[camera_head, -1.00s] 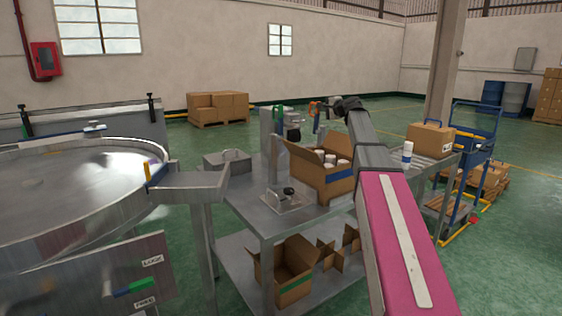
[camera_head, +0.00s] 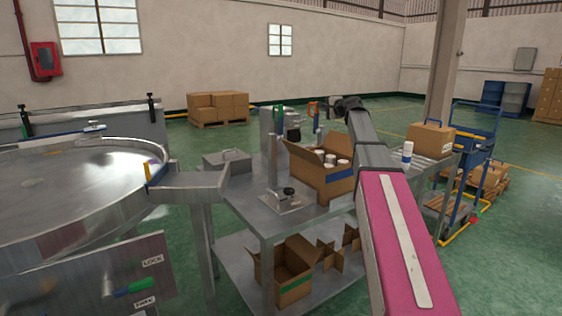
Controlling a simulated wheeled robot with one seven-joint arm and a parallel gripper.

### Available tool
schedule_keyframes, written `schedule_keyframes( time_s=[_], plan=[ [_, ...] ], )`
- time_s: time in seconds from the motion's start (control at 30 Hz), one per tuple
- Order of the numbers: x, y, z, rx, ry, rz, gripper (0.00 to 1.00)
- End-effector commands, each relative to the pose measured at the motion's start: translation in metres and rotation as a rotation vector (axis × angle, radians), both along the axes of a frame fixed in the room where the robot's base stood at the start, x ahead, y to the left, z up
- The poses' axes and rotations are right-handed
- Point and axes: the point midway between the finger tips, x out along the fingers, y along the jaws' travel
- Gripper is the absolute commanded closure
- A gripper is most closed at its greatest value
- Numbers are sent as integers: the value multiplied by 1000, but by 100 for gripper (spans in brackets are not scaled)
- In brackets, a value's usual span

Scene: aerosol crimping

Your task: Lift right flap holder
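An open cardboard box (camera_head: 338,185) with a blue band stands on the metal table (camera_head: 262,222). White cans (camera_head: 330,160) fill it, and its left flap sticks up and outward. Behind the box is a metal fixture with a green part (camera_head: 279,112) on the left and an orange-red part (camera_head: 312,108) on the right. I cannot tell which is the right flap holder. My arm reaches past the right side of the box. My gripper (camera_head: 342,104) is a small dark shape just right of the orange-red part; its fingers are too small to read, and contact is unclear.
A round metal turntable (camera_head: 75,190) fills the left. A plate with a black knob (camera_head: 287,197) is on the table. Open cartons (camera_head: 290,270) lie on the lower shelf. A closed box (camera_head: 430,138) and a white can (camera_head: 407,153) stand on the roller conveyor at right.

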Motion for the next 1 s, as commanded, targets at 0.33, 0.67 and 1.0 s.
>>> schedule_keyframes(
  time_s=[0.33, 0.67, 1.0],
  plan=[
    [-27, -17, -1, 0, 0, 0, 100],
    [-50, -33, -1, 1, 1, 0, 100],
    [-66, -44, 0, 0, 0, 0, 100]
  ],
)
